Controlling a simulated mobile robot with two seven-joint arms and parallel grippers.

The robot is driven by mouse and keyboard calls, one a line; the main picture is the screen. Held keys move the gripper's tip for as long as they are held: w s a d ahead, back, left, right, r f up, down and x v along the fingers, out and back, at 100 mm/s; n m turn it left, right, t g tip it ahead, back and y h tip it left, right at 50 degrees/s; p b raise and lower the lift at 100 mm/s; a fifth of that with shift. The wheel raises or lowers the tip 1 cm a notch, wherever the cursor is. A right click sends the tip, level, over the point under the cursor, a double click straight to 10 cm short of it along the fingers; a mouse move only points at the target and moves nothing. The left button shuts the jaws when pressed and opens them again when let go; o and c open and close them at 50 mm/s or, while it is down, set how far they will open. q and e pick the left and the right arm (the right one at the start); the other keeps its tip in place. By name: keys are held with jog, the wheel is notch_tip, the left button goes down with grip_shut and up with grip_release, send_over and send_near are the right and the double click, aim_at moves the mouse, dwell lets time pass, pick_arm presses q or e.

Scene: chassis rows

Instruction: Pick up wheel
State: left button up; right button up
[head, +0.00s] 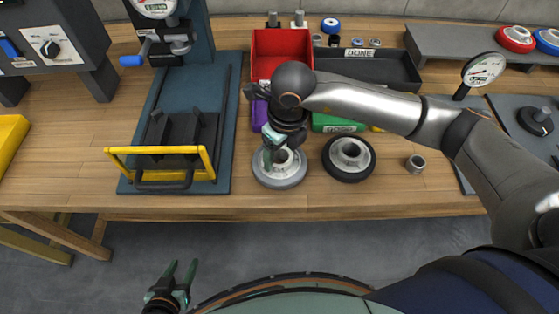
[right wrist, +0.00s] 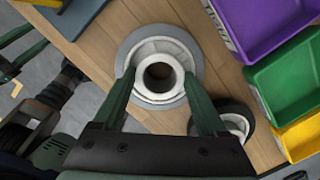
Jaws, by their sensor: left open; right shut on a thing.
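A grey-rimmed wheel (head: 287,181) with a pale hub lies flat at the front of the wooden bench. It also shows in the right wrist view (right wrist: 194,57). My right gripper (head: 273,151) reaches down over it and is shut on its raised hub, with one finger on each side (right wrist: 158,76). I cannot see any gap between the wheel and the bench. A second wheel (head: 365,172), with a black tyre, lies just right of it and shows partly behind a finger in the right wrist view (right wrist: 240,115). My left gripper (head: 175,276) is open and empty, in front of the bench.
A blue-grey base plate with a yellow-handled fixture (head: 208,164) stands left of the wheels. Behind are a red bin (head: 280,42), a purple bin (right wrist: 250,25), a green bin (right wrist: 290,75) and a black DONE tray (head: 395,66). A small metal bushing (head: 415,164) lies at right.

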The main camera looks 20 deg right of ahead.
grip_shut()
jog(key=shift+r, duration=0.2)
